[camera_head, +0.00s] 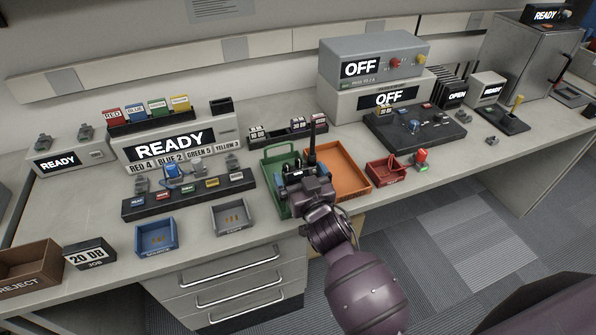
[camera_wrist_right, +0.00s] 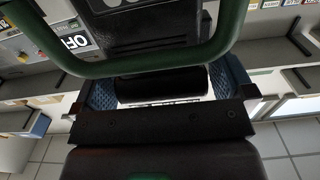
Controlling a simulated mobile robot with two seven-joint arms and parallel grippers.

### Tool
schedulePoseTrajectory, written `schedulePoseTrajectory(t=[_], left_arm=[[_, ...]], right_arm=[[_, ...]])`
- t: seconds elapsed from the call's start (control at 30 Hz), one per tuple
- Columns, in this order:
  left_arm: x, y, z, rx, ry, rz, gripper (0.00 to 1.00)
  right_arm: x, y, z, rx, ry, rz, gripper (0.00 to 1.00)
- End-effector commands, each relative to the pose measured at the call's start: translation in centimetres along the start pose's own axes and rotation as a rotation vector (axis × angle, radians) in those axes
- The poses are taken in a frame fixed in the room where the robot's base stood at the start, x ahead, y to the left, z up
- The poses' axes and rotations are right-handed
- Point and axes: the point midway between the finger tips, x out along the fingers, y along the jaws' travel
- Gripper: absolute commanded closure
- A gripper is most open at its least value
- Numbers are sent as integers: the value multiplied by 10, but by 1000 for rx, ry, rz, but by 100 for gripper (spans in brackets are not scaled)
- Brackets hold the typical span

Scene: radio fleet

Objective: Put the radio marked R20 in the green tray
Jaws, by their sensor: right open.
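The green tray (camera_head: 272,158) stands on the bench, its right part hidden behind my right arm. My right gripper (camera_head: 297,174) is over the tray, with jaws open. A black radio with an upright antenna (camera_head: 312,143) shows at the gripper; I cannot read its marking or tell whether it rests on the tray floor. In the right wrist view the blue finger pads of my right gripper (camera_wrist_right: 162,88) stand apart around a dark part, and a green bar crosses in front of a black body with a grille (camera_wrist_right: 150,24). My left gripper is out of view.
An orange tray (camera_head: 350,165) stands right of the green tray, then a small red tray (camera_head: 384,173). Several labelled radios stand in a rack (camera_head: 285,134) behind. Blue (camera_head: 157,249) and grey (camera_head: 233,229) bins are to the left. A brown REJECT box (camera_head: 30,283) is at far left.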

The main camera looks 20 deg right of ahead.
Motion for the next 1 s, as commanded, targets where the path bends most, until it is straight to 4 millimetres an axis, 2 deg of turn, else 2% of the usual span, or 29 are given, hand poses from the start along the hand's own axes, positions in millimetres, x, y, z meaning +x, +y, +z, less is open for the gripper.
schedulePoseTrajectory(t=[0.5, 0.7, 1.0], left_arm=[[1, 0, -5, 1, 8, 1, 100], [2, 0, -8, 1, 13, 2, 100], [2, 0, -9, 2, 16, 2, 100]], right_arm=[[-82, 0, 0, 1, -1, 2, 0], [-100, 0, 0, 1, 1, 1, 0], [-107, 2, 3, -3, -10, 3, 0]])
